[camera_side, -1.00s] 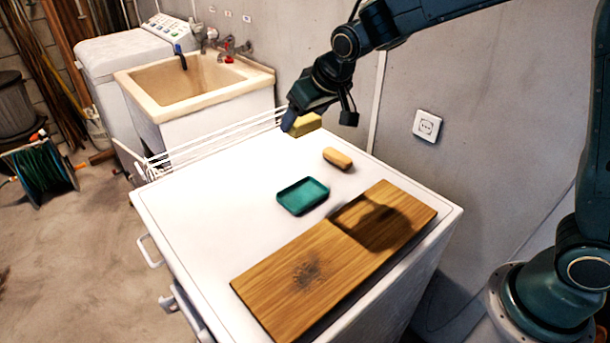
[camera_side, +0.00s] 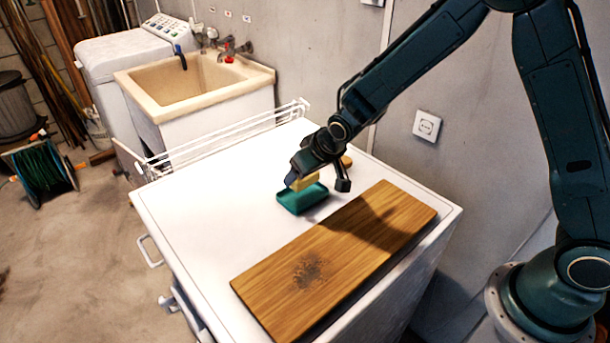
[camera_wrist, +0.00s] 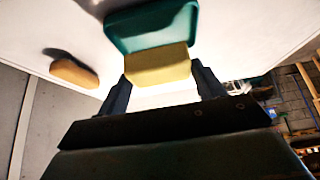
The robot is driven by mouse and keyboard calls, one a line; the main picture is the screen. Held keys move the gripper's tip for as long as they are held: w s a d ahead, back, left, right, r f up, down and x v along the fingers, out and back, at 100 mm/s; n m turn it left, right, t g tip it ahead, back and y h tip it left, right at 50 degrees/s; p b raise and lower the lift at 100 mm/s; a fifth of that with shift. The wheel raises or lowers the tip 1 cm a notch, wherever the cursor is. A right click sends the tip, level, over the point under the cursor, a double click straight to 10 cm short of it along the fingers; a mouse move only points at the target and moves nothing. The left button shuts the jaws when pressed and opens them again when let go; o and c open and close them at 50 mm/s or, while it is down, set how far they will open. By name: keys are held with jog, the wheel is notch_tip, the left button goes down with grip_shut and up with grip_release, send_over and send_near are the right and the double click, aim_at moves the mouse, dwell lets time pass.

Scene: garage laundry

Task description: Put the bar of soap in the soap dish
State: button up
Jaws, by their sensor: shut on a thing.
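A pale yellow bar of soap (camera_side: 304,182) is held in my gripper (camera_side: 297,181), just above or at the green soap dish (camera_side: 292,205) in the side view. In the wrist view, my gripper (camera_wrist: 160,88) has its two dark fingers at either side of the yellow bar (camera_wrist: 157,66), and the green dish (camera_wrist: 150,27) lies beyond it. The side view does not clearly show whether the bar touches the dish. The middle of the dish is partly hidden by the bar and my gripper.
A tan, rounded block (camera_wrist: 74,72) lies beside the dish; my wrist mostly hides it in the side view (camera_side: 346,162). A wooden board (camera_side: 330,260) lies at the front of the white top (camera_side: 215,215). A wire rack (camera_side: 225,135) borders the back edge.

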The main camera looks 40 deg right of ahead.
aim_at(309, 181)
jog(key=shift+f, duration=2.1)
jog(key=shift+f, duration=0.15)
jog(key=o, duration=0.8)
jog(key=shift+c, duration=0.2)
jog(key=shift+v, duration=1.2)
jog(key=v, duration=1)
jog(key=shift+w, duration=0.15)
